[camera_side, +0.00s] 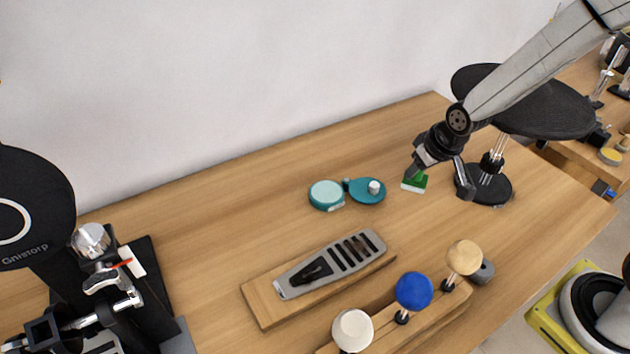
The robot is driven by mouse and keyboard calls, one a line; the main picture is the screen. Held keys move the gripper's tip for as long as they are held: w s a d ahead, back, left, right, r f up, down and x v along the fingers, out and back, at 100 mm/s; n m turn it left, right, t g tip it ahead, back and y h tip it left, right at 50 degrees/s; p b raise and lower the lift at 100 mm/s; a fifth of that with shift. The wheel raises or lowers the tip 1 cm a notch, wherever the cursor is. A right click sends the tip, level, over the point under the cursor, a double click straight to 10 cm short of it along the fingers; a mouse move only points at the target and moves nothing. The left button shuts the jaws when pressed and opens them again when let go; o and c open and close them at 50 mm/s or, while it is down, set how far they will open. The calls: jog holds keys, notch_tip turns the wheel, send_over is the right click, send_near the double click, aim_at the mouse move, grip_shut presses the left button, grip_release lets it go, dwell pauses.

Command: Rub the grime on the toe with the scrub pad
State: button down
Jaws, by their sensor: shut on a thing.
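A green scrub pad with a white underside (414,183) is at the tip of my gripper (416,172), at the right of the table. My gripper is shut on the pad and holds it at or just above the wood; I cannot tell if it touches. A grey metal pedal-shaped plate (345,262) with dark slots lies on a wooden board left of and nearer than the pad. Its narrow end, perhaps the toe, points to the lower left. A black patch (306,272) lies near that end; I cannot tell if it is grime.
A wooden rack with white, blue (413,291) and tan knobs stands in front of the plate. A black disc stand (484,187) is close right. The left-middle wood is clear.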

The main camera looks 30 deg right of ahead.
jog(key=shift+a, duration=0.25)
jog(key=s+a+n+g+y, duration=0.1)
jog(key=a+n+g+y, duration=0.1)
jog(key=a+n, duration=0.7)
jog(key=s+a+r+n+g+y, duration=0.1)
jog(key=s+a+n+g+y, duration=0.1)
jog(key=a+n, duration=0.7)
jog(key=shift+s+a+r+g+y, duration=0.15)
jog(key=shift+a+r+g+y, duration=0.15)
jog(key=shift+a, duration=0.6)
jog(key=shift+f, duration=0.1)
